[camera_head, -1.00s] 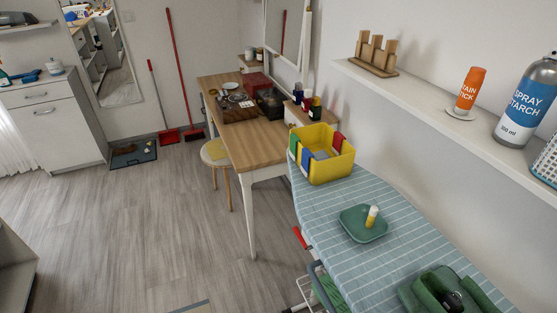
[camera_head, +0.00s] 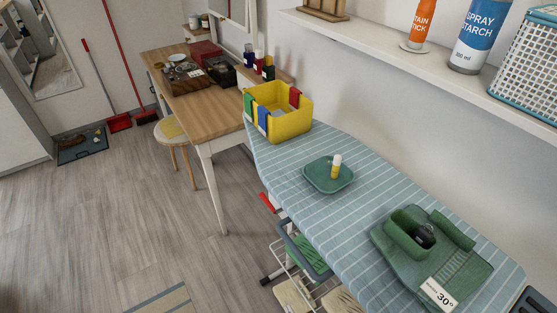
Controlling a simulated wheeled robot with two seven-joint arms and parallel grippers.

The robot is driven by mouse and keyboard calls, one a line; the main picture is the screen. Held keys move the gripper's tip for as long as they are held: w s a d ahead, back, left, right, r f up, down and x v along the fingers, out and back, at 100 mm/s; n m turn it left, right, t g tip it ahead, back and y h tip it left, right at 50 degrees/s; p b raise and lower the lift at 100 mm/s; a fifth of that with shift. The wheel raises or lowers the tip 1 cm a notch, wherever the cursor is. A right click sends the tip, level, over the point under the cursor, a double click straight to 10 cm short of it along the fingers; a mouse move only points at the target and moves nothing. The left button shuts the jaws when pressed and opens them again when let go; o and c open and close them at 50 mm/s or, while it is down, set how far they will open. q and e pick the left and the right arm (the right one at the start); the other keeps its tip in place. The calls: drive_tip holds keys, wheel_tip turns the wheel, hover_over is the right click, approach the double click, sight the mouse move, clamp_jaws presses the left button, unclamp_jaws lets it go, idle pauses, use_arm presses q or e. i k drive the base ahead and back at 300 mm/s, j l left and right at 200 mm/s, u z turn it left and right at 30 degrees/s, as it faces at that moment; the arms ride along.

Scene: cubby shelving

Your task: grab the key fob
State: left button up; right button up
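A small black object that looks like the key fob (camera_head: 425,236) sits in a green open-topped holder (camera_head: 404,238). The holder's walls hide the lower part of the black object. A white tag reading 30° (camera_head: 438,294) lies at the cloth's front edge. Neither of my grippers is in view.
A green tray (camera_head: 315,180) with a yellow-and-white stick and a yellow bin (camera_head: 290,124) share the board. A wall shelf (camera_head: 390,50) above holds a spray can (camera_head: 480,38) and a white basket (camera_head: 525,70). A wooden table (camera_head: 205,112) stands behind.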

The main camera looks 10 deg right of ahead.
sight(423, 236)
drive_tip(key=z, duration=1.55)
